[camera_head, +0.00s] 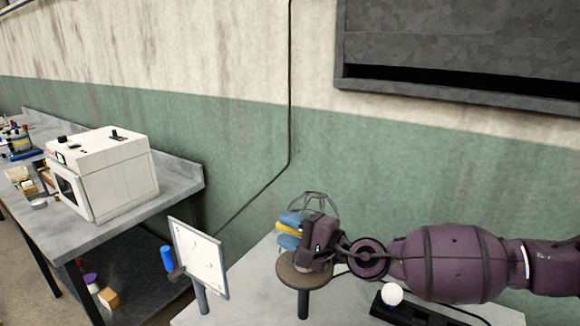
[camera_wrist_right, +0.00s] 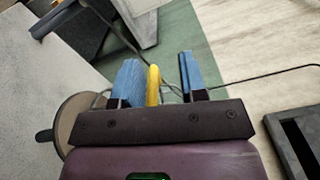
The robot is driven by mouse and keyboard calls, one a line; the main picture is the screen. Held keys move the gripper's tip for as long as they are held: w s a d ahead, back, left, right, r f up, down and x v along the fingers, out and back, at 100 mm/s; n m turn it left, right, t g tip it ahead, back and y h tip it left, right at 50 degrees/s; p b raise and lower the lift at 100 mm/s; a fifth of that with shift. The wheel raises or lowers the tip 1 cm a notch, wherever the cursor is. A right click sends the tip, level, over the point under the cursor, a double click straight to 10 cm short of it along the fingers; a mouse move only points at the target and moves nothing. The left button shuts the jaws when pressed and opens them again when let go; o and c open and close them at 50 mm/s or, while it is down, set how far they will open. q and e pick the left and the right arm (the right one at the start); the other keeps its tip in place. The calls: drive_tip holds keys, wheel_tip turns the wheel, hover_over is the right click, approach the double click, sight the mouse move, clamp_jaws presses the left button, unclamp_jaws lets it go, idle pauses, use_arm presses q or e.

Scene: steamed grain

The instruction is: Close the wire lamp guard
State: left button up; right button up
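The wire lamp guard (camera_head: 322,196) shows in the head view as thin dark wire loops above and behind my right gripper (camera_head: 288,230). Part of it is hidden by the gripper. A yellow piece (camera_head: 287,229) sits between the blue fingers. In the right wrist view, the yellow piece (camera_wrist_right: 153,85) is close against the left finger, with a clear gap to the right finger, so the right gripper (camera_wrist_right: 161,78) is open around it. I cannot tell whether it touches. A round brown disc on a post (camera_head: 303,283) stands below the gripper. My left gripper is out of view.
A framed white panel (camera_head: 199,258) stands left of the disc. A white ball (camera_head: 392,294) on a black base is below my right arm. A white oven-like box (camera_head: 103,173) stands on the left bench. A dark wall unit (camera_head: 465,45) is upper right.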

wheel_tip(320, 180, up, 15)
drive_tip(key=shift+p, duration=0.35)
idle(0.4)
